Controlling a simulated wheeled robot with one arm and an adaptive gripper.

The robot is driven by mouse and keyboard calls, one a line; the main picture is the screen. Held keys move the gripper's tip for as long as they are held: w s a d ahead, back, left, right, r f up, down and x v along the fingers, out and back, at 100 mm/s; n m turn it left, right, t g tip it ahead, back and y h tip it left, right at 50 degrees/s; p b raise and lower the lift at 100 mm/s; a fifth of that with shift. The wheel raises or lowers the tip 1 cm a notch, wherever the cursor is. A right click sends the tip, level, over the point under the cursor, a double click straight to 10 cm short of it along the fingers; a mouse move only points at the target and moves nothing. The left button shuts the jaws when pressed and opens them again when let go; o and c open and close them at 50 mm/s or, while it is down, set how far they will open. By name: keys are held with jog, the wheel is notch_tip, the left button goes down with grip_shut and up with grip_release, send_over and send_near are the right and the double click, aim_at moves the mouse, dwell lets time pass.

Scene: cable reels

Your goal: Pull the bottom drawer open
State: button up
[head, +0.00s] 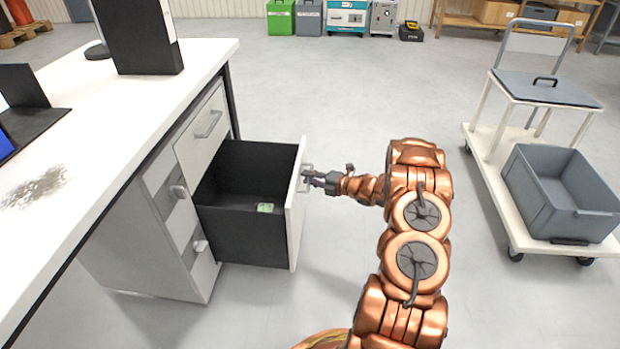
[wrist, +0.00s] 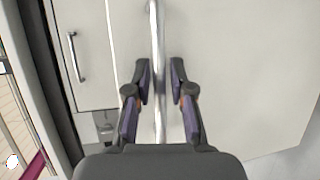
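The open drawer (head: 297,205) juts right from the desk's pedestal, below a closed drawer (head: 203,132). Its front is white and its inside black. A small green item (head: 265,207) lies in it. My gripper (head: 312,178) is at the outer face of that drawer front, on its metal bar handle (head: 307,170). In the wrist view, the handle (wrist: 157,40) runs between the fingers of my gripper (wrist: 161,75), which are drawn in close around it. The exact finger contact is hard to see.
The white desk top (head: 150,105) carries a black upright object (head: 138,35). A trolley with a grey crate (head: 562,195) stands at right. The floor between the drawer and the trolley is clear apart from my arm.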

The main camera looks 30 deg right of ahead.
jog(key=v, duration=1.2)
dwell(0.5)
